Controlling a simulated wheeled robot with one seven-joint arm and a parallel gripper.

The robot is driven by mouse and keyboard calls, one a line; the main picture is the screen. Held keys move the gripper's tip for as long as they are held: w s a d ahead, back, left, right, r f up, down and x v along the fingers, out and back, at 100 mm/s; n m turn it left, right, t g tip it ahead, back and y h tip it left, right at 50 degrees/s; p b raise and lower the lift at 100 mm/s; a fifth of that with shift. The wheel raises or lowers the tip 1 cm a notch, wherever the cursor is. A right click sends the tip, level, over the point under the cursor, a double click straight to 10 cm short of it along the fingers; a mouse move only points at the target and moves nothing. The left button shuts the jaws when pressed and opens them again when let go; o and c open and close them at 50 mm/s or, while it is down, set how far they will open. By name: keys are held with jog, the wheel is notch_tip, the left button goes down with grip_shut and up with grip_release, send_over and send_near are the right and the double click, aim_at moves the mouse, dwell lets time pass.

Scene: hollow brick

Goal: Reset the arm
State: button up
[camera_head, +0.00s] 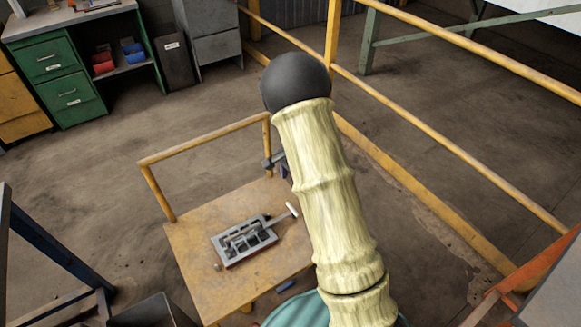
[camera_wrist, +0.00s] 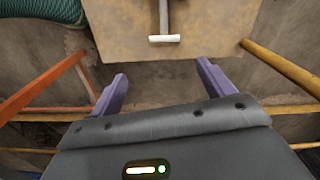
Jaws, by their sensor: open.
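My gripper shows in the wrist view (camera_wrist: 158,88) with its two purple fingers spread apart and nothing between them. In the head view only a small part of it shows, dark and purple, beside my pale arm near the far edge of the table. The wooden-topped table (camera_head: 200,285) with a yellow rail frame stands below and left of my arm. A grey metal brick-shaped piece (camera_head: 230,258) with hollow compartments lies on it. A white-ended handle (camera_head: 292,210) sticks out to its right; the white end also shows in the wrist view (camera_wrist: 164,39), beyond the fingertips.
Yellow railings (camera_head: 440,147) run along the right. A green desk (camera_head: 68,98) with red and blue bins stands at the back left.

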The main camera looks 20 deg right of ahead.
jog(key=s+a+r+n+t+p, duration=0.2)
jog(key=s+r+n+p, duration=0.7)
jog(key=s+r, duration=1.1)
notch_tip(320, 180, up, 3)
jog(key=n, duration=0.3)
jog(key=shift+t, duration=0.3)
jog(key=shift+r, duration=0.1)
